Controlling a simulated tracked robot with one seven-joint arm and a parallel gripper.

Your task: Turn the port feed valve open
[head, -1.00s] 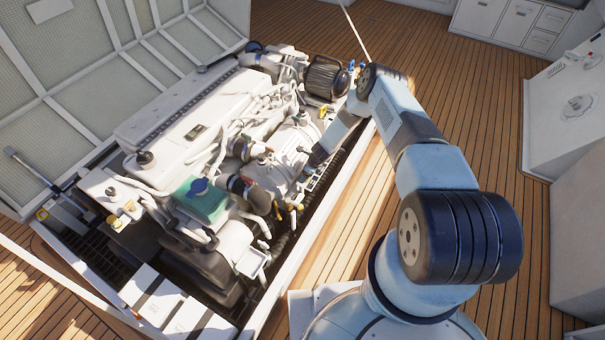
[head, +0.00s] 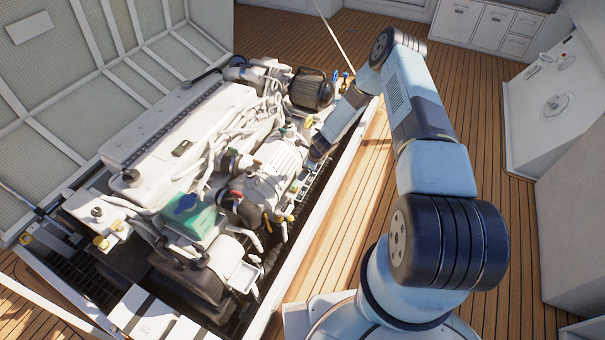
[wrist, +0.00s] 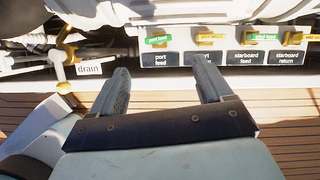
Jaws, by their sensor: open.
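The port feed valve (wrist: 157,42) has a yellow handle with a green tag, above a black "port feed" label (wrist: 160,58) on a white strip in the wrist view. My gripper (wrist: 162,70) is open and empty. Its two fingers point towards the strip, one on each side of the port feed label, below the handle in the picture. I cannot tell whether they touch anything. In the head view my gripper (head: 311,163) is low beside the engine's right side, and the valve is too small to make out.
Starboard feed (wrist: 246,58) and starboard return (wrist: 289,58) labels, with tagged handles above, lie to the right. A yellow drain valve (wrist: 64,50) with a "drain" tag (wrist: 88,69) is left. The engine (head: 185,125) sits in the open hatch. Wooden deck (head: 470,80) lies right.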

